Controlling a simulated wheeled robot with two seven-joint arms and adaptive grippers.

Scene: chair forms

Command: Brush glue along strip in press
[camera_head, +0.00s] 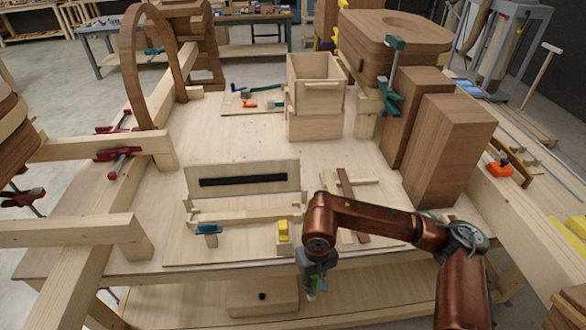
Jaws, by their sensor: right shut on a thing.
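The press is a low wooden frame (245,218) near the front of the workbench, with an upright back board (275,171) that carries a long black bar (243,180). A pale wooden strip (220,217) lies along the front of this frame. A teal clamp (208,229) stands at its left and a yellow one (283,231) at its right. My right gripper (315,284) points down at the bench's front edge, right of the press and apart from it. It is shut on a small green thing (311,292), perhaps the brush, mostly hidden. My left gripper is out of view.
Dark and light wood strips (353,205) lie right of the press. Tall brown blocks (447,150) stand at the right, and a wooden box (316,87) at the back. Beams with red clamps (118,153) flank the left. The bench middle is clear.

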